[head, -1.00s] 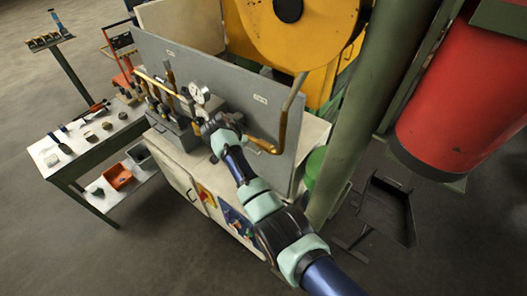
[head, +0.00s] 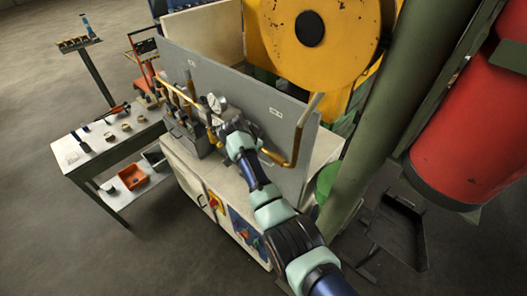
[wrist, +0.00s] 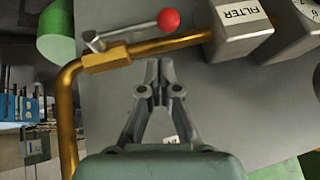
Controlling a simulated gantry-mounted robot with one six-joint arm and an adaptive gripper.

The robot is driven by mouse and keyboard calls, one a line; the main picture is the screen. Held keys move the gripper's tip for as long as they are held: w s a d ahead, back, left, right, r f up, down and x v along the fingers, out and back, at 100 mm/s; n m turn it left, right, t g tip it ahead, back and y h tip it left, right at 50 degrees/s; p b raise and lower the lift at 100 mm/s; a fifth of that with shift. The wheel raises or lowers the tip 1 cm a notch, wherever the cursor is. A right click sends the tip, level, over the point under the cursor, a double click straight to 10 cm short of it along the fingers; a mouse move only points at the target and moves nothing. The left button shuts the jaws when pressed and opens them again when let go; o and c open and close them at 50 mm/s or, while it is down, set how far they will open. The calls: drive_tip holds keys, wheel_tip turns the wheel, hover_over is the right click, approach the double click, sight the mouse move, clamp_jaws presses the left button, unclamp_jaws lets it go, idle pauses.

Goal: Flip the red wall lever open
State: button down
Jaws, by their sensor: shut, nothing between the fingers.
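The lever (wrist: 130,32) is a short silver bar with a red ball knob (wrist: 168,19), seen at the top of the wrist view. It sits on a brass valve body (wrist: 105,60) on a bent brass pipe and lies roughly along the pipe's horizontal run. My gripper (wrist: 158,66) is shut and empty, its fingertips together just below that run in the picture, apart from the knob. In the head view, my wrist covers this area and the lever cannot be made out.
A grey panel (head: 280,130) stands behind the brass pipe (head: 297,145). A box labelled FILTER (wrist: 237,28) is right of the knob. A pressure gauge (head: 216,102) is near my wrist. A tool table (head: 75,155) is at left; a green post (head: 375,130) at right.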

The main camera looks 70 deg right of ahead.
drive_tip(key=w+d+b+v, duration=0.1)
drive_tip(key=b+v, duration=0.1)
drive_tip(key=v, duration=0.8)
drive_tip(key=shift+w+r, duration=0.3)
drive_tip(key=w+a+r+n+t+y+p, duration=0.15)
drive_tip(key=w+a+n+t, duration=0.3)
drive_tip(key=a, duration=0.75)
drive_tip(key=w+a+n+t+h+p, duration=0.1)
drive_tip(key=w+a+n+t+p, duration=0.35)
drive_tip(key=a, duration=0.85)
drive_tip(key=s+a+r+n+t+y, duration=0.1)
drive_tip(key=s+a+r+n+y, duration=0.1)
drive_tip(key=a+n, duration=0.3)
drive_tip(key=s+a+r+n+t+y+p, duration=0.1)
drive_tip(key=a+n, duration=0.4)
drive_tip(key=a, duration=0.8)
drive_tip(key=s+a+r+n+t+y, duration=0.2)
drive_tip(key=s+a+r+n+y, duration=0.1)
drive_tip(key=a, duration=0.6)
wheel_tip(320, 180, up, 2)
drive_tip(key=shift+s+r+n+t+y, duration=0.1)
drive_tip(key=shift+s+n+t+y, duration=0.25)
drive_tip(key=shift+s+n, duration=0.5)
drive_tip(key=shift+w, duration=0.1)
